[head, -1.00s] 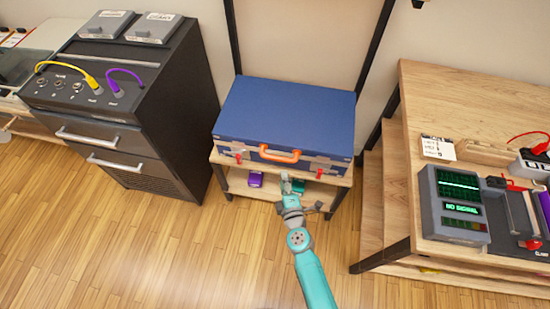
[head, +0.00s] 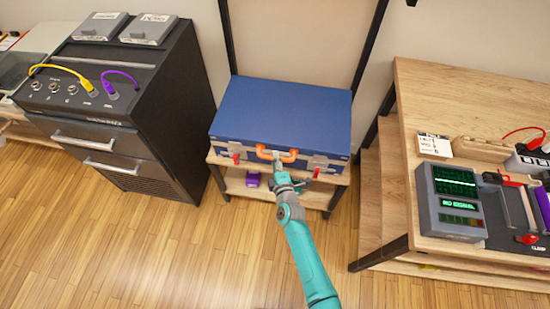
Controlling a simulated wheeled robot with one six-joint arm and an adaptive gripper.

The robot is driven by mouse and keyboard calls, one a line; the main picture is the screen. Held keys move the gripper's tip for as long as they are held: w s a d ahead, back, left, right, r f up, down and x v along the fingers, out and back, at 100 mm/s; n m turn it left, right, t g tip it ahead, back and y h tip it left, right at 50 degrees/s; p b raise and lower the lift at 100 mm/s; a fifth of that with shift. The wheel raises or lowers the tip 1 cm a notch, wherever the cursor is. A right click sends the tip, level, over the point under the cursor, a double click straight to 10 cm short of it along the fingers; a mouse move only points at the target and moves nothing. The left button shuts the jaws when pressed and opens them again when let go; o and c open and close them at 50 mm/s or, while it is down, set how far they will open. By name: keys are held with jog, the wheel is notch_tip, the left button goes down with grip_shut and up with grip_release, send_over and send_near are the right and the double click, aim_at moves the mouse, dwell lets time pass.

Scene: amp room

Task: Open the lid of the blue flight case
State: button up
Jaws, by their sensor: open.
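The blue flight case (head: 283,112) lies flat on a small wooden stand in the head view, its lid shut. An orange handle (head: 263,151) sits at the middle of its front face, with a red latch (head: 236,158) to the left and another red latch (head: 316,172) to the right. My gripper (head: 277,158) is open at the case's front, at the handle. The gripper covers part of the handle, and I cannot tell whether it touches it.
The wooden stand (head: 225,160) has a lower shelf with a purple item (head: 253,180). A black amp cabinet (head: 160,110) stands left. A wooden bench (head: 425,90) with devices stands right. Wooden floor (head: 150,250) in front is clear.

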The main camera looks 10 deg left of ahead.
jog(key=shift+x, duration=0.85)
grip_shut()
